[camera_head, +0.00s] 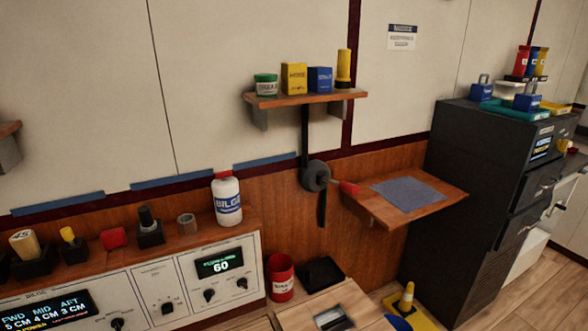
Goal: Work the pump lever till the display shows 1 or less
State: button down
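A dark round hub (316,176) is mounted on the wood-panelled wall, with a short red-ended handle (348,188) pointing right; this looks like the pump lever. A dark bar runs up from the hub and another piece hangs below it. On the console at the lower left, a display (45,310) reads FWD 5 CM, MID 4 CM, AFT 3 CM. I cannot make out my gripper in this view, and nothing is seen touching the lever.
A wooden wall shelf (300,98) holds several containers above the lever. A fold-out shelf (440,190) with a blue-grey mat juts out right of it. A white BILGE bottle (227,200) stands on the console.

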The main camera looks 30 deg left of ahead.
aim_at(350, 189)
jog(key=u, duration=0.65)
jog(key=i, duration=0.95)
jog(key=u, duration=0.55)
